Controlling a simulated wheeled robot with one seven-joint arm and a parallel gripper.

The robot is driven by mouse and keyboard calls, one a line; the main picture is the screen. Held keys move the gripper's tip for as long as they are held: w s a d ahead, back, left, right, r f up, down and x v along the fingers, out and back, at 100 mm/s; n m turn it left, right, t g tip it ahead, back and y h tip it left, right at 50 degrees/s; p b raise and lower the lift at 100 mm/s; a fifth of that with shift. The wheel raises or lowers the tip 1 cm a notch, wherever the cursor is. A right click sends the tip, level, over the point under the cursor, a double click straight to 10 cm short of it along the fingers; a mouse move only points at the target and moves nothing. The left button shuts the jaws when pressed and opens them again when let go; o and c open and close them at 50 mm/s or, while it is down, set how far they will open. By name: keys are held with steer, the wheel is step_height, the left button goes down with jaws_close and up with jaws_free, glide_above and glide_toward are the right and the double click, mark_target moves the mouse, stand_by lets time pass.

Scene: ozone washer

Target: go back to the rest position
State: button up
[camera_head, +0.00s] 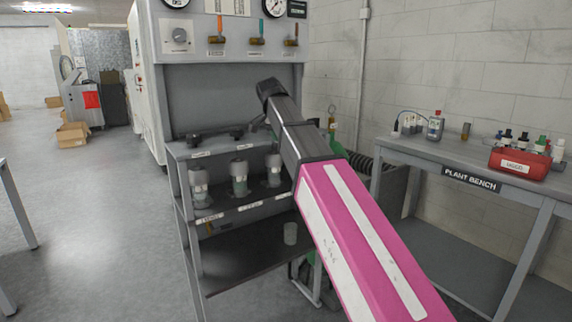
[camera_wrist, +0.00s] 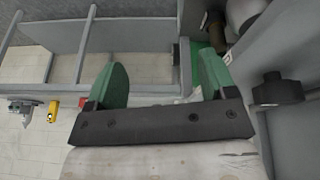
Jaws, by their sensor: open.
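My gripper (camera_wrist: 165,85) shows in the wrist view with two green fingers standing wide apart and nothing between them. It is open and empty. In the head view my pink and dark grey arm reaches forward from the lower right toward the grey washer cabinet (camera_head: 220,100). The arm's far end is in front of the cabinet's lower panel, and the gripper fingers are hidden there. I cannot tell how far the fingers are from the panel.
A grey shelf rack (camera_head: 192,250) with several jars stands left of my arm. The plant bench (camera_head: 410,150) with a red bin (camera_head: 519,164) and bottles is at the right. A black knob (camera_wrist: 278,90) is right of my fingers. The floor (camera_head: 90,220) at left is clear.

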steer(key=s+d+f+n+g+y, duration=0.1)
steer(key=s+d+f+n, duration=0.3)
steer(key=f, duration=0.9)
steer(key=s+d+f+n, duration=0.15)
steer(key=d+f, duration=0.45)
steer(key=f, duration=0.6)
steer(key=s+d+f+n+g+y, duration=0.15)
steer(key=s+d+f, duration=0.3)
steer(key=f, duration=0.85)
steer(key=s+d+f+n, duration=0.2)
steer(key=s+d+f, duration=0.3)
steer(key=s+f, duration=0.3)
step_height(320, 180, down, 2)
steer(key=shift+f+y, duration=0.25)
steer(key=shift+y, duration=0.2)
steer(key=shift+t, duration=0.25)
